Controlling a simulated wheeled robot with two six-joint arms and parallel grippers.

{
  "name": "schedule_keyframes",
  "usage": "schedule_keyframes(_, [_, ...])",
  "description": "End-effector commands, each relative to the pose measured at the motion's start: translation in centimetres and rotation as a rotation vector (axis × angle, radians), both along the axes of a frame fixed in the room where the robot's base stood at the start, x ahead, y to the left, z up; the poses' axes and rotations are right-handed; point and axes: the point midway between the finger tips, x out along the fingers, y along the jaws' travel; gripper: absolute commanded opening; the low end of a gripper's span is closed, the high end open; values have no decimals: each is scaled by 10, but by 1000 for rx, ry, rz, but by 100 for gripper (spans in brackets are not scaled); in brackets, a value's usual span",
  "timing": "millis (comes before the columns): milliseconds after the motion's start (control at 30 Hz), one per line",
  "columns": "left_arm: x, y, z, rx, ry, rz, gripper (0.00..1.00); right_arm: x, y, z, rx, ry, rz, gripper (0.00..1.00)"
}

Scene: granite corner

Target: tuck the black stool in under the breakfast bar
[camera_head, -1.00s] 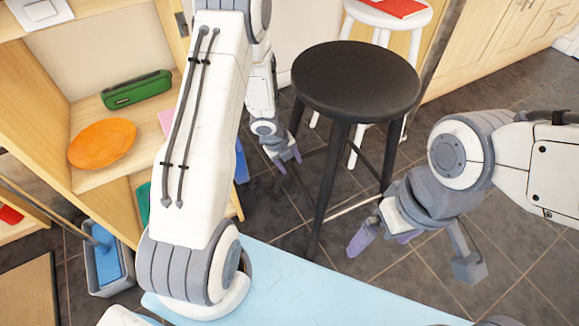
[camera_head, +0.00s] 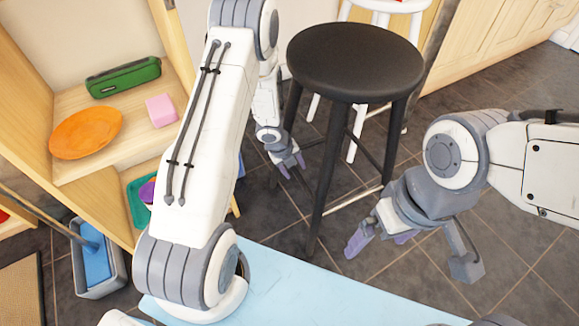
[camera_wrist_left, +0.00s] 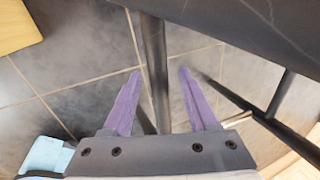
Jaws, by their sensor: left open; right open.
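The black stool (camera_head: 355,62) stands upright on the dark tiled floor in the middle of the head view. My left gripper (camera_head: 290,166) is open, low beside the stool's left legs. In the left wrist view, a black stool leg (camera_wrist_left: 153,60) runs down between the two purple fingers (camera_wrist_left: 159,71); I cannot tell if it touches them. The dark seat underside (camera_wrist_left: 245,25) fills the top right. My right gripper (camera_head: 377,240) is open and empty, in front of the stool's right side. I cannot make out the breakfast bar for certain.
A white stool (camera_head: 414,22) stands just behind the black one. Wooden shelves with an orange plate (camera_head: 86,133) and a green case (camera_head: 123,77) are at left. A grey bucket (camera_head: 100,285) is below them. Pale cabinets (camera_head: 490,40) line the back right. Open floor lies at right.

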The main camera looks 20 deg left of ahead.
Motion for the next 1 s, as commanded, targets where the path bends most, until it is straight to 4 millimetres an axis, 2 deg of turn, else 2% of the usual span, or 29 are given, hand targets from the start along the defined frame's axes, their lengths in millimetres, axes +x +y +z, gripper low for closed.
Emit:
schedule_keyframes(33, [2, -2, -12, 0, 0, -1, 59, 0, 0, -9, 0, 0, 0, 100])
schedule_keyframes(200, [5, -5, -23, 0, 0, -2, 59, 0, 0, -16, 0, 0, 0, 100])
schedule_keyframes(567, [6, -6, -24, 0, 0, -1, 59, 0, 0, -16, 0, 0, 0, 100])
schedule_keyframes(667, [6, -6, -24, 0, 0, 0, 24, 0, 0, -16, 0, 0, 0, 100])
schedule_keyframes(700, [6, -6, -24, 0, 0, 0, 9, 0, 0, -16, 0, 0, 0, 100])
schedule_keyframes(733, [6, -6, -24, 0, 0, 0, 0, 0, 0, -16, 0, 0, 0, 100])
schedule_keyframes(1000, [6, -6, -24, 0, -1, -1, 0, 0, 0, -16, 0, 0, 0, 100])
